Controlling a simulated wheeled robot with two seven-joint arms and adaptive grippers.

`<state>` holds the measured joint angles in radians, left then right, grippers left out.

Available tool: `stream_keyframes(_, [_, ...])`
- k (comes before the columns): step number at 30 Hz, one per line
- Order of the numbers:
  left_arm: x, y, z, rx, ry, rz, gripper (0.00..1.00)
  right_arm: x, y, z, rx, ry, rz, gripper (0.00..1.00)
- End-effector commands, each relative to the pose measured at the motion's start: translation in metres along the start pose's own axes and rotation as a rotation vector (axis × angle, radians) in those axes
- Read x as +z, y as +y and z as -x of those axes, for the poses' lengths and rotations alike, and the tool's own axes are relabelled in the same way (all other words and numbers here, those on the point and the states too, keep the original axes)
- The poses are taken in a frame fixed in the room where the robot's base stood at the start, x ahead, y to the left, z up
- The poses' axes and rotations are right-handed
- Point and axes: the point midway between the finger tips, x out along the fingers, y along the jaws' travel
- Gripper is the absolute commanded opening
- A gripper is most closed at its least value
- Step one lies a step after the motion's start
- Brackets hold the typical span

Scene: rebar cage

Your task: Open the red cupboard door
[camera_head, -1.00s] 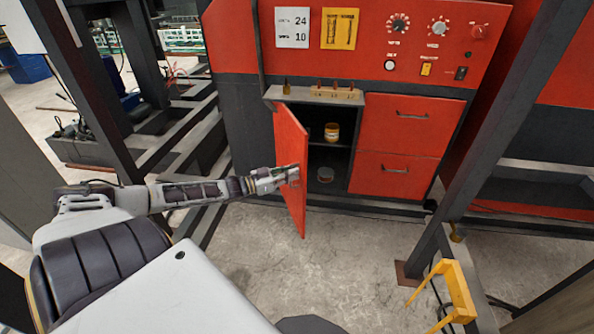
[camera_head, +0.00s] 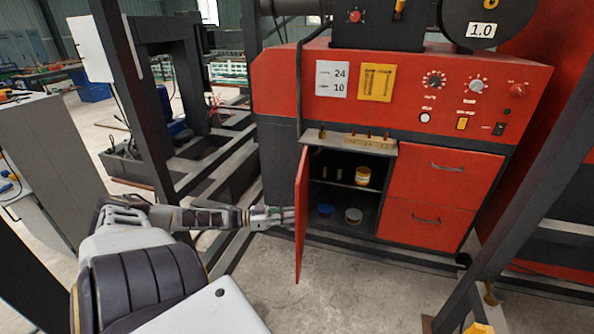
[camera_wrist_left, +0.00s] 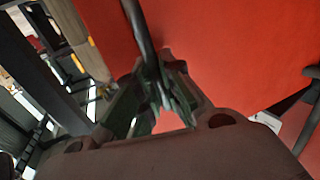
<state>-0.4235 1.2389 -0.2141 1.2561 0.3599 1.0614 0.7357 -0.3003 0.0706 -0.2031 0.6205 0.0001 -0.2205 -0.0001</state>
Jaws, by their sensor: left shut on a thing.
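The red cupboard door (camera_head: 302,215) stands wide open in the head view, swung out towards me and seen nearly edge-on. Its hinge side is at the left of the dark cupboard opening (camera_head: 335,200). My left gripper (camera_head: 290,216) reaches in from the left and meets the door at mid height. In the left wrist view the gripper's fingers (camera_wrist_left: 168,95) are shut on the dark door handle (camera_wrist_left: 140,35), with the red door face (camera_wrist_left: 220,50) behind it. My right gripper is not in view.
Inside the cupboard are a yellow-and-white jar (camera_head: 362,176), a blue lid (camera_head: 326,210) and a round tin (camera_head: 353,215). Two red drawers (camera_head: 445,175) are shut at the right. A dark frame post (camera_head: 520,190) stands right of them. Concrete floor (camera_head: 320,285) is clear before the door.

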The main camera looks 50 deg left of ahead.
Motion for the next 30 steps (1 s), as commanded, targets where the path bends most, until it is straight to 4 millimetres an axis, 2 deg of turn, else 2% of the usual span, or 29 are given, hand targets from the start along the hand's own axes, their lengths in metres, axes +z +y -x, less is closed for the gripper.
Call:
stream_keyframes(1, [-0.007, -0.007, 0.003, -0.008, 0.007, -0.007, 0.00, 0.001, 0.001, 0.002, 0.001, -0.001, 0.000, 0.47])
stream_keyframes(9, [-0.006, -0.012, 0.018, -0.005, 0.008, -0.008, 0.00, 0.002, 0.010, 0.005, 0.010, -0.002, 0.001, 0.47])
stream_keyframes(23, [-0.005, -0.011, 0.020, -0.003, 0.008, -0.005, 0.00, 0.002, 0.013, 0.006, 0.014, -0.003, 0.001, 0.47])
stream_keyframes(24, [-0.005, -0.011, 0.020, -0.003, 0.008, -0.005, 0.12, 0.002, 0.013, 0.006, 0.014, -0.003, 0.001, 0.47])
stream_keyframes(28, [-0.004, -0.010, 0.020, -0.002, 0.006, -0.004, 0.29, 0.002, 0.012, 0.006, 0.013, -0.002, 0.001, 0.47])
stream_keyframes(30, [-0.003, -0.009, 0.021, -0.001, 0.005, -0.003, 0.32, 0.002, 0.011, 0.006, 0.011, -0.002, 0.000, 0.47])
